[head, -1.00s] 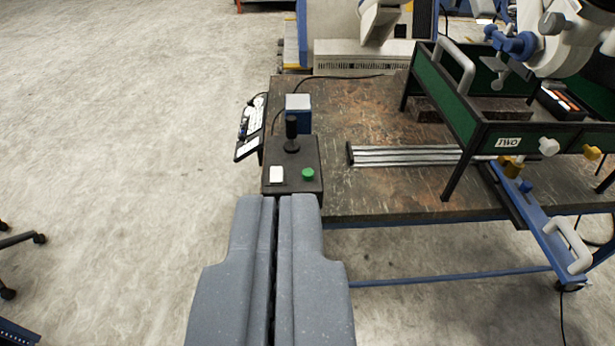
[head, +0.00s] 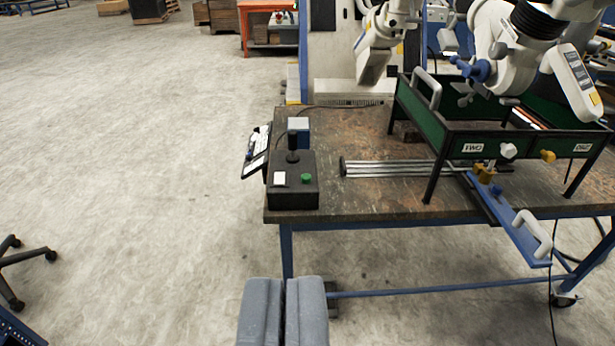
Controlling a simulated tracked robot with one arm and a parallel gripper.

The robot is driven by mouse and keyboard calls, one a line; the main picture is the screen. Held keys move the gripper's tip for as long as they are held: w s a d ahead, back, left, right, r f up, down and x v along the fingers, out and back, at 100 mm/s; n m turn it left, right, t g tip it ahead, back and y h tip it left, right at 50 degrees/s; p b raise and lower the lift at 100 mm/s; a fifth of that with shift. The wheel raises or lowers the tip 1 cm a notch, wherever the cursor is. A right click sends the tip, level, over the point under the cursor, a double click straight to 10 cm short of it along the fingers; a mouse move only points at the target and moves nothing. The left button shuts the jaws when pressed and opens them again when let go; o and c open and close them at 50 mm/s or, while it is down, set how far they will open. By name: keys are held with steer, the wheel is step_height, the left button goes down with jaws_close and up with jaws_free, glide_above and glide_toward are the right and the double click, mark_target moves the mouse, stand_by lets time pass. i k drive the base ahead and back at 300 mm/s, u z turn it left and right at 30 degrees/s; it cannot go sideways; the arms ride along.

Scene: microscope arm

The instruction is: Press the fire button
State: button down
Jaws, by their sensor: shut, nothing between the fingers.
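A black control box (head: 297,196) sits at the near left corner of the worktable. On its top are a black joystick (head: 292,148), a white square button or label (head: 279,178) at the left and a round green button (head: 306,178) at the right. No lettering that marks a fire button can be read. My gripper (head: 284,284) is grey, shut and empty. It shows at the bottom middle, below the box and the table edge in the picture, apart from both.
The worktable (head: 375,205) has a dark worn top. A green-sided frame marked TWO (head: 472,148) stands on it at the right, under a white microscope arm (head: 515,45). A blue and grey box (head: 299,126) and a tablet (head: 256,160) are by the control box. A chair (head: 25,262) is at the left.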

mark_target(306, 179)
steer(key=z, duration=0.2)
steer(key=i, duration=1.4)
steer(key=u, duration=0.2)
